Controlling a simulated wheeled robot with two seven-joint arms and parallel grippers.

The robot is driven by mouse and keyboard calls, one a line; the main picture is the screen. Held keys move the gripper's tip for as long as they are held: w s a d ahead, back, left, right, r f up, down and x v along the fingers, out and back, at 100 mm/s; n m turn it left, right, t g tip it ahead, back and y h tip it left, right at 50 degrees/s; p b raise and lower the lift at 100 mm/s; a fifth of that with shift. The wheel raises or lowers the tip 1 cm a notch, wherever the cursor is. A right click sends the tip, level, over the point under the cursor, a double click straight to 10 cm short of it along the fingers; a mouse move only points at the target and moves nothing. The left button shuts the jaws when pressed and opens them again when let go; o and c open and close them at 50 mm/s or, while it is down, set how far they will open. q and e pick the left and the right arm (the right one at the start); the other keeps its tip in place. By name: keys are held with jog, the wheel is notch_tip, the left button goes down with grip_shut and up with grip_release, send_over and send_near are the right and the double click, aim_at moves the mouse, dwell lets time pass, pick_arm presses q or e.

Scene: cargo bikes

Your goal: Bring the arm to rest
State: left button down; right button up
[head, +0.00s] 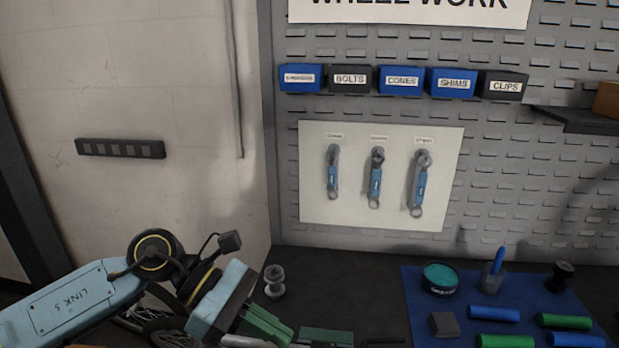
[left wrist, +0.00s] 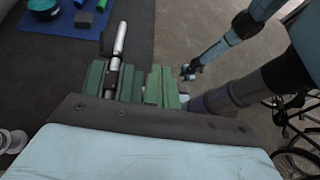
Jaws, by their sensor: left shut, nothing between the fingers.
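My left arm reaches in from the lower left of the head view. Its left gripper (head: 272,328), with green fingers, is low in the picture near the front of the dark bench (head: 350,285). In the left wrist view the green fingers of the left gripper (left wrist: 138,85) are together, with nothing held. A silver rod-like thing (left wrist: 119,42) shows beside and beyond them; I cannot tell exactly what it is. My right gripper cannot be made out.
A metal spool-like part (head: 274,281) stands on the bench close to my gripper. A blue mat (head: 415,300) at right carries a teal tin (head: 440,279), a cup (head: 492,279) and blue and green cylinders. Wrenches (head: 375,180) hang on the back panel. Bike wheels (left wrist: 296,163) show at right.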

pick_arm(q)
jog(key=d+r+n+t+h, duration=0.2)
jog(key=d+r+n+h, duration=0.3)
jog(key=d+h, duration=0.1)
jog(key=w+a+r+n+t+h, duration=0.25)
jog(key=r+n+t, duration=0.25)
jog(key=n+t, duration=0.75)
jog(key=w+a+f+n+t+y, duration=0.2)
jog(key=a+f+n+t+y, duration=0.15)
jog(key=n+y, duration=0.45)
jog(key=w+a+f+n+t+y, duration=0.25)
jog(key=a+n+t+y, duration=0.2)
jog(key=n, duration=0.65)
jog(key=s+a+f+n+g+y, duration=0.4)
jog(key=a+f+n+g+y, duration=0.3)
jog(key=f+n, duration=0.45)
jog(key=s+a+f+n+g, duration=0.2)
jog(key=s+f+n+g, duration=0.15)
jog(key=s+f, duration=0.45)
jog(key=s+a+f+n+g, duration=0.3)
jog(key=s+f+g, duration=0.2)
jog(key=s, duration=0.7)
notch_tip(320, 180, down, 24)
jog(key=g+b, duration=0.2)
jog(key=s+a+f+g+b, duration=0.1)
jog(key=s+a+f, duration=0.1)
jog(key=s+f, duration=1.6)
jog(key=shift+a+f+m+y, duration=0.2)
jog(key=shift+f+m+y, duration=0.1)
jog(key=shift+m+y, duration=0.1)
